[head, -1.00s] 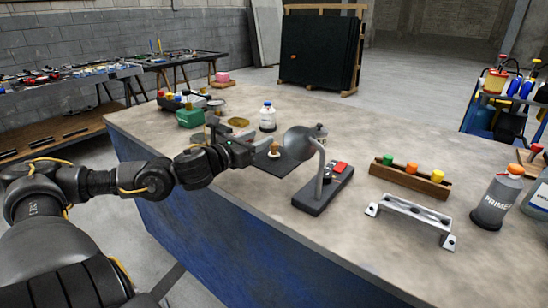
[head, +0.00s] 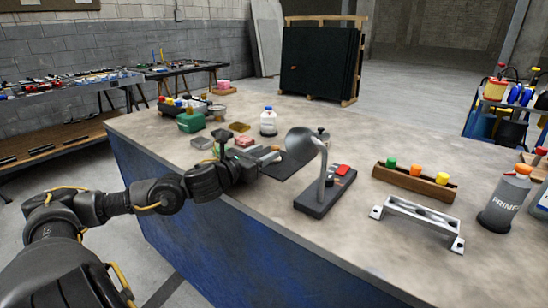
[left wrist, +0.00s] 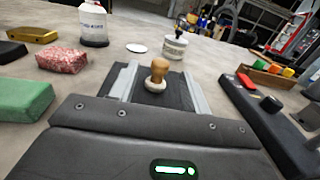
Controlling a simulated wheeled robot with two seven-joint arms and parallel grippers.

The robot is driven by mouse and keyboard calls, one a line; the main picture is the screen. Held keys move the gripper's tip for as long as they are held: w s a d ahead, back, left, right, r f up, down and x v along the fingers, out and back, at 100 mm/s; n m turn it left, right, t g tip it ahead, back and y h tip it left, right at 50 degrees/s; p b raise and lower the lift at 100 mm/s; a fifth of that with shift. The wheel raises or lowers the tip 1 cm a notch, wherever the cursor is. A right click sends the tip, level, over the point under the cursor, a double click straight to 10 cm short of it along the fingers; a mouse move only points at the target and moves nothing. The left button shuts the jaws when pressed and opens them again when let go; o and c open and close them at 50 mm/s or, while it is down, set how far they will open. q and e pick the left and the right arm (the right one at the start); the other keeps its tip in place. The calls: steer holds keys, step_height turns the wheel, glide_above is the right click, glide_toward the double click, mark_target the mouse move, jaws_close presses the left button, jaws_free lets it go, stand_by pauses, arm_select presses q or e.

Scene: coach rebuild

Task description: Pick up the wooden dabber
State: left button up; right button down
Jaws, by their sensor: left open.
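The wooden dabber (left wrist: 158,76) stands upright in the left wrist view, with a brown knob handle and a pale round base. It stands on a dark mat (left wrist: 176,88). My left gripper (left wrist: 160,80) is open, its two pale fingers reaching out on either side of the dabber with gaps at both sides. In the head view my left gripper (head: 268,156) is low over the near edge of the mat, left of the lamp. The dabber cannot be made out clearly there. My right gripper is not in view.
A grey desk lamp (head: 323,188) on a dark base stands close right of the gripper. A lidded jar (left wrist: 175,46) stands behind the dabber.

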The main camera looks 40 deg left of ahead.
mark_target(272, 148)
arm_select(q)
steer(key=shift+w+r, duration=0.1)
steer(key=shift+w, duration=0.05)
steer(key=w+p, duration=0.1)
steer(key=w, duration=0.2)
steer(key=shift+w+r, duration=0.1)
steer(key=shift+w, duration=0.25)
steer(key=shift+w+d+f, duration=0.15)
steer(key=shift+w+f, duration=0.05)
steer(key=shift+w, duration=0.45)
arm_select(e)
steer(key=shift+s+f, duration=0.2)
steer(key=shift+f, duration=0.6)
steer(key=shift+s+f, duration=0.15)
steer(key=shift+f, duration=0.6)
arm_select(q)
steer(key=c, duration=1)
